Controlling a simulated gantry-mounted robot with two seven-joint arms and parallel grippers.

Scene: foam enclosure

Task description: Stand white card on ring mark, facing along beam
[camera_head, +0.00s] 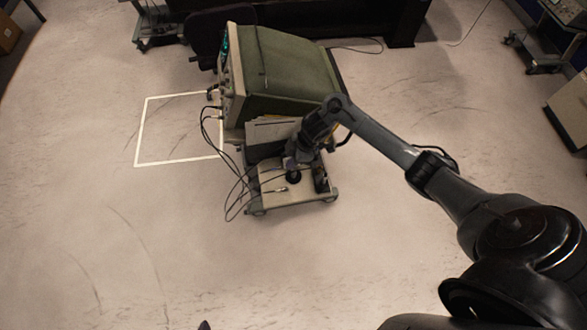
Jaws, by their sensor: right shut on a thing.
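My right gripper (291,161) reaches in from the right, angled down over the lower part of a wheeled cart (300,198). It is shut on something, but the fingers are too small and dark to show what. A pale flat panel (268,131) shows just behind and to the left of the gripper, under the green machine; I cannot tell if it is the white card. A dark round thing (293,176) sits on the cart's pale lower deck below the gripper. I cannot make out a ring mark or a beam. My left gripper is not in view.
A green-covered machine (285,65) stands on the cart, close to my right wrist. Black cables (236,190) hang at its left. A white square outline (150,163) marks the floor. Other equipment (545,50) stands at the upper right. The floor in front is clear.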

